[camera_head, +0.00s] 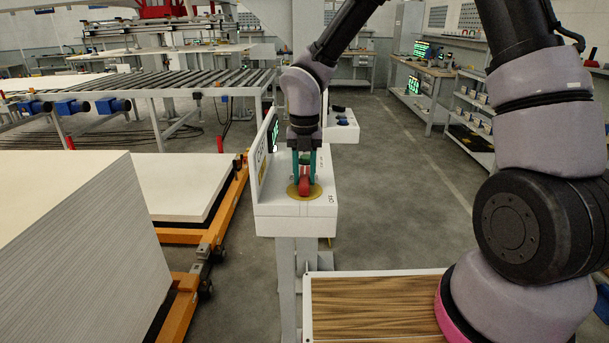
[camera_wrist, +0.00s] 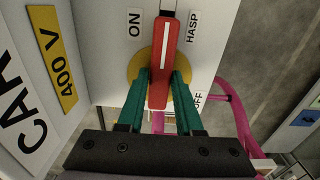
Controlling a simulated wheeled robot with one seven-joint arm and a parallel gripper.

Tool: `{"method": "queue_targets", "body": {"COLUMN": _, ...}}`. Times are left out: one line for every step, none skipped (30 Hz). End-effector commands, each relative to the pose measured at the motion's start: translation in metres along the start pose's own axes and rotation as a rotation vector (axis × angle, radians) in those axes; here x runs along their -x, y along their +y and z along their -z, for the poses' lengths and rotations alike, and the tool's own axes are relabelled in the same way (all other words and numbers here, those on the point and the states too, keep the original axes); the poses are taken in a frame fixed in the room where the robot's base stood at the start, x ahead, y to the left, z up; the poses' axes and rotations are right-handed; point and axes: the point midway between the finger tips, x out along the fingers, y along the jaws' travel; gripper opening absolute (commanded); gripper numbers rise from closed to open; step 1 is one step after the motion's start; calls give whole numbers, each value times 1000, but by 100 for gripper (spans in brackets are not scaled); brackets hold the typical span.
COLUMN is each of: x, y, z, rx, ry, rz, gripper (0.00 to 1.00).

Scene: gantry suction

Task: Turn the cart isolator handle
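The red isolator handle (camera_wrist: 161,62) with a white stripe sits on a round yellow plate (camera_wrist: 134,66) on the cart's white box. In the head view my gripper (camera_head: 304,180) points straight down over the handle (camera_head: 304,187), which is partly hidden.
The white isolator box (camera_head: 290,211) stands on a post with an upright sign panel at its left. A stack of white boards (camera_head: 75,235) and an orange rail frame (camera_head: 215,235) are at left. A wood-topped surface (camera_head: 370,305) is in front.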

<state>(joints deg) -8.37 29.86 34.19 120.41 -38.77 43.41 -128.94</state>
Motion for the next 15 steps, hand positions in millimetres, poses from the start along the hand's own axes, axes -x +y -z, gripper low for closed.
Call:
{"method": "queue_targets", "body": {"x": 1, "y": 1, "z": -1, "rx": 1, "ry": -2, "rz": -1, "gripper": 55}}
{"method": "queue_targets", "body": {"x": 1, "y": 0, "z": 0, "rx": 1, "ry": -2, "rz": -1, "gripper": 62}}
{"method": "queue_targets", "body": {"x": 0, "y": 0, "z": 0, "rx": 0, "ry": -2, "rz": -1, "gripper": 62}}
{"method": "queue_targets", "body": {"x": 0, "y": 0, "z": 0, "rx": 0, "ry": -1, "rz": -1, "gripper": 62}}
{"method": "queue_targets", "body": {"x": 0, "y": 0, "z": 0, "rx": 0, "ry": -1, "rz": -1, "gripper": 62}}
{"method": "queue_targets", "body": {"x": 0, "y": 0, "z": 0, "rx": 0, "ry": 0, "rz": 0, "gripper": 62}}
{"method": "queue_targets", "body": {"x": 0, "y": 0, "z": 0, "rx": -1, "ry": 0, "rz": 0, "gripper": 62}}
{"method": "queue_targets", "body": {"x": 0, "y": 0, "z": 0, "rx": -1, "ry": 0, "rz": 0, "gripper": 62}}
{"method": "queue_targets", "body": {"x": 0, "y": 0, "z": 0, "rx": -1, "ry": 0, "rz": 0, "gripper": 62}}
{"method": "queue_targets", "body": {"x": 0, "y": 0, "z": 0, "rx": -1, "ry": 0, "rz": 0, "gripper": 62}}
{"method": "queue_targets", "body": {"x": 1, "y": 0, "z": 0, "rx": -1, "ry": 0, "rz": 0, "gripper": 62}}
{"method": "queue_targets", "body": {"x": 2, "y": 0, "z": 0, "rx": -2, "ry": 0, "rz": 0, "gripper": 62}}
{"method": "queue_targets", "body": {"x": 4, "y": 0, "z": 0, "rx": -2, "ry": -1, "rz": 0, "gripper": 62}}
{"method": "queue_targets", "body": {"x": 6, "y": 0, "z": 0, "rx": -3, "ry": -1, "rz": 0, "gripper": 62}}
{"method": "queue_targets", "body": {"x": 11, "y": 0, "z": -1, "rx": -2, "ry": -2, "rz": -1, "gripper": 62}}
